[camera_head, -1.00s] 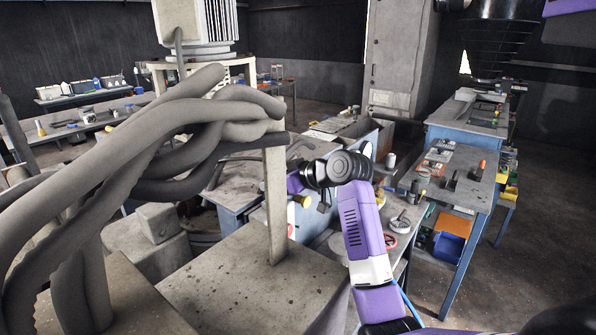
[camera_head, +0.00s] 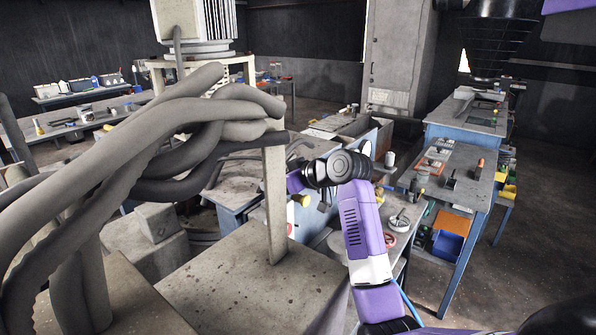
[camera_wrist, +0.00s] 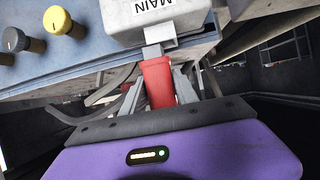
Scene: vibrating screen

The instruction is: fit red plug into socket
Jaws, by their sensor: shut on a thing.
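The red plug (camera_wrist: 158,84) shows in the wrist view, upright in the picture, between the two fingers of my gripper (camera_wrist: 160,88). My gripper is shut on it. The plug's grey tip (camera_wrist: 152,52) points at the grey box marked MAIN (camera_wrist: 135,18). A small grey socket piece (camera_wrist: 160,38) sticks out from the box's lower edge, and the tip meets or overlaps it in the picture. I cannot tell how deep the tip sits. In the head view my arm (camera_head: 360,235) reaches toward the blue cabinet; the plug and fingertips are hidden there.
A yellow knob (camera_wrist: 58,20) and a dark knob (camera_wrist: 14,40) sit on the blue panel (camera_wrist: 90,60) left of the box. Thick grey cables (camera_head: 130,150) and a post (camera_head: 274,200) stand left of my arm. A workbench with tools (camera_head: 455,180) stands to the right.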

